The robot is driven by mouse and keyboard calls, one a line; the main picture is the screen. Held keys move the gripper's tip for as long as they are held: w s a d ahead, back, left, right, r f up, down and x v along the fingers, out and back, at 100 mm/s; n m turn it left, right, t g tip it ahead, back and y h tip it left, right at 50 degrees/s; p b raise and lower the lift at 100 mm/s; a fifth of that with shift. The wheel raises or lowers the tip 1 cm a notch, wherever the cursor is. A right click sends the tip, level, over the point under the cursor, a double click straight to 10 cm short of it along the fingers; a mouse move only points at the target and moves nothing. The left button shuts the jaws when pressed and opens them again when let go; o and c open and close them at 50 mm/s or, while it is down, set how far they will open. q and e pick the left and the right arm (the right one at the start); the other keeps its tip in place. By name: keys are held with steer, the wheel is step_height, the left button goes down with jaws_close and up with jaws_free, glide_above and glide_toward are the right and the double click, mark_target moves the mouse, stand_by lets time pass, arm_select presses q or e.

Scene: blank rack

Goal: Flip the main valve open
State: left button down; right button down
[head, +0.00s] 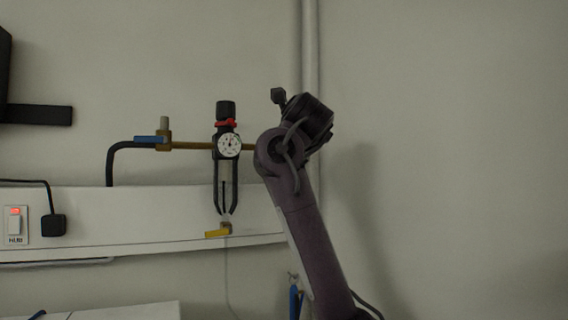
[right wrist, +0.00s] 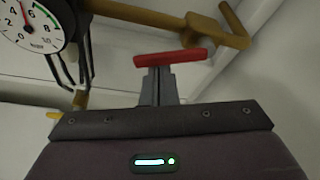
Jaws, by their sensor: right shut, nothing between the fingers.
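A red valve handle (right wrist: 170,58) shows in the right wrist view, crosswise beside a brass pipe (right wrist: 150,15). My right gripper (right wrist: 160,80) is shut and empty, its fingertips right below the red handle; I cannot tell whether they touch it. In the head view my right arm hides this handle and the gripper's fingers. A brass valve with a blue handle (head: 150,139) sits on the same pipe line at left, its handle level. A small yellow-handled valve (head: 217,233) hangs below the regulator. My left gripper is not in view.
A black regulator (head: 226,109) with a white gauge (head: 229,146) stands close left of my right arm; the gauge (right wrist: 32,27) also shows in the wrist view. A white trunking (head: 140,220) runs along the wall, with a lit red switch (head: 15,219). The wall at right is bare.

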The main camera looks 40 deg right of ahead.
steer(key=shift+a+r+m+y, duration=0.2)
steer(key=shift+r+m+y, duration=0.1)
steer(key=shift+m, duration=0.2)
steer(key=shift+d, duration=0.1)
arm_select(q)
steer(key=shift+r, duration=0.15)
arm_select(e)
steer(key=shift+s+d+r, duration=0.2)
steer(key=shift+d+r, duration=0.05)
steer(key=shift+d, duration=0.45)
steer(key=shift+f, duration=0.1)
